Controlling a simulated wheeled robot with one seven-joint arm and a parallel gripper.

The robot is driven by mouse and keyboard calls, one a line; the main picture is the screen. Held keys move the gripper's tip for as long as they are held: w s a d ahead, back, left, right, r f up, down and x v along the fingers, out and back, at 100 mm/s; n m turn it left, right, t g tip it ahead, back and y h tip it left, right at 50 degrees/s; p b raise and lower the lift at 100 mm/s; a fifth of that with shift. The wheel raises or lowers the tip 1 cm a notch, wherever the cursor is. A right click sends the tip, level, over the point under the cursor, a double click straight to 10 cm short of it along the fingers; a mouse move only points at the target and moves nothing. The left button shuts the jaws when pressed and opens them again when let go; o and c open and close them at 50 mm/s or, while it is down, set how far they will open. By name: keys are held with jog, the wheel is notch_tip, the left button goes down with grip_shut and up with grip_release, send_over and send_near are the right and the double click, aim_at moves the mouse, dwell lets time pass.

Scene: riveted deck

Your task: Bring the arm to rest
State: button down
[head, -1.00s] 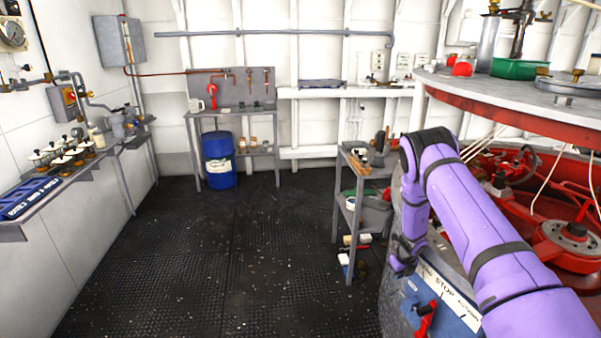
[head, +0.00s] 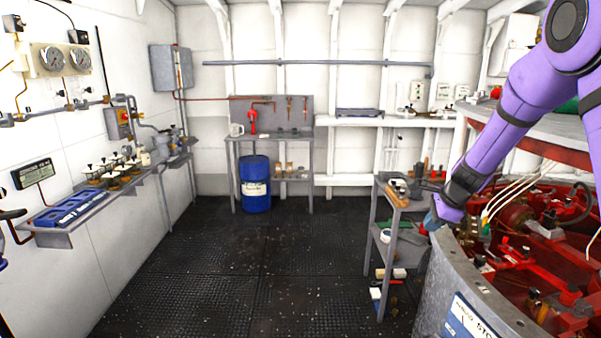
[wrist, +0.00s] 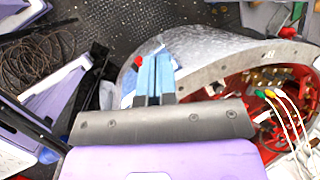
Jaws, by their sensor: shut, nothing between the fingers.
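My purple arm comes in from the upper right of the head view and reaches down to the left. My gripper (head: 431,219) is at its lower end, beside the grey rim of the round red machine. In the wrist view my gripper (wrist: 154,76) shows its two blue fingers side by side, shut with nothing between them. The fingers appear over the grey curved casing, and I cannot tell how far above it they are.
The round machine's grey casing (head: 440,285) fills the lower right, with red parts and pale cables inside. A grey shelf cart (head: 381,262) stands close to my gripper. A blue drum (head: 255,185) is at the back. The black floor is clear in the middle.

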jog(key=s+a+r+n, duration=0.3)
jog(key=s+r+n, duration=0.2)
jog(key=s+r, duration=0.4)
jog(key=s+a+r+n, duration=0.2)
jog(key=s+r+n, duration=0.3)
jog(key=s+r, duration=0.3)
jog(key=s+r+n+t+h, duration=0.1)
jog(key=s+n, duration=0.9)
jog(key=s, duration=1.2)
notch_tip(320, 180, up, 3)
jog(key=shift+f+t+h, duration=0.15)
jog(key=shift+t+h, duration=0.15)
jog(key=shift+h, duration=0.6)
